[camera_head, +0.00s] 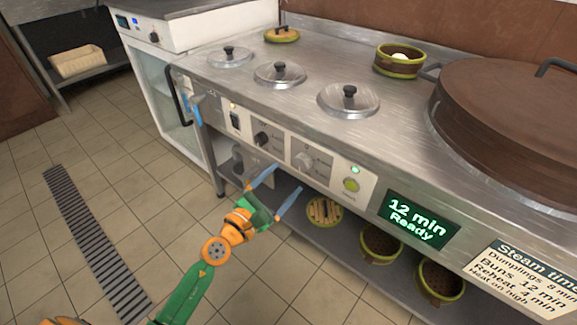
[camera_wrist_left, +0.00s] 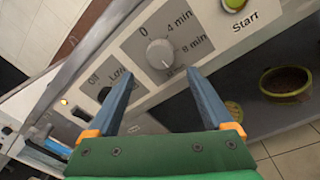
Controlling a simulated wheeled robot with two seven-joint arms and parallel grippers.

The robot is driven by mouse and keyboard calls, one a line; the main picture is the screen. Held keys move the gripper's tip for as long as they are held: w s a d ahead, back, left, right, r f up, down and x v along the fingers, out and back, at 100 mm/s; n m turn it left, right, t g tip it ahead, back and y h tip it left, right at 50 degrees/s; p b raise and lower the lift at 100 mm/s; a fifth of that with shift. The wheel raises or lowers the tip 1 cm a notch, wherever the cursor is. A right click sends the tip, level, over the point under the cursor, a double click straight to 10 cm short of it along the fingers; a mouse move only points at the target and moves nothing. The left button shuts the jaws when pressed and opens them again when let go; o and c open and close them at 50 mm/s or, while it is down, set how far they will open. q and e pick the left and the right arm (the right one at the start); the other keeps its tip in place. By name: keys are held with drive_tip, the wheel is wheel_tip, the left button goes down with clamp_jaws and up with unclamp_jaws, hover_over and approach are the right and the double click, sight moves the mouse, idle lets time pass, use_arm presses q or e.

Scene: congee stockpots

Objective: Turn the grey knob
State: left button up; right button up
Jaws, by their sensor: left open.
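The grey knob (camera_head: 305,160) is on the front panel of the steel counter, between a black knob and a green start button. In the left wrist view the grey knob (camera_wrist_left: 160,53) shows whole, with the marks 0, 4 min and 8 min beside it. Its exact setting is too small to tell. My left gripper (camera_head: 288,178) is open and empty, just in front of and below the grey knob. In the left wrist view the two blue fingers (camera_wrist_left: 163,73) point at the knob, one on each side below it, apart from it. My right gripper is out of view.
The black knob (camera_head: 262,138) and start button (camera_head: 351,185) flank the grey knob. A display (camera_head: 418,219) reads "12 min Ready". Steamer baskets (camera_head: 381,246) stand on the shelf below. Lids (camera_head: 349,100) and a big brown lid (camera_head: 505,125) top the counter. The tiled floor ahead is clear.

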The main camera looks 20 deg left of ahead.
sight(300, 165)
use_arm(q)
drive_tip(key=w, duration=0.1)
drive_tip(key=w+d, duration=0.1)
drive_tip(key=w, duration=0.1)
drive_tip(key=shift+d+r, duration=0.25)
drive_tip(key=shift+b+x, duration=0.3)
drive_tip(key=shift+x, duration=0.65)
drive_tip(key=shift+w+f, duration=0.15)
drive_tip(key=shift+w, duration=0.05)
clamp_jaws()
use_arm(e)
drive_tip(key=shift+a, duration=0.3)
